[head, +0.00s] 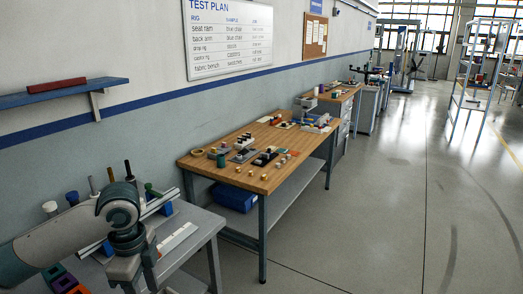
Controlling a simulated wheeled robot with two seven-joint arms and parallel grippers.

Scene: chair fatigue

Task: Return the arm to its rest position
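My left arm (119,205) comes in from the lower left, bends at a grey-green joint and runs down out of the picture over a grey bench (205,225). Its gripper is not visible; the lower part of the arm is cut off by the bottom edge. My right arm and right gripper do not show.
Just behind the arm, a rack of upright tools (150,190) stands on the bench. Coloured bins (62,278) sit at the lower left. A wooden table (235,185) with small parts stands further on. A blue shelf (60,92) juts from the wall. The floor (400,220) at right is clear.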

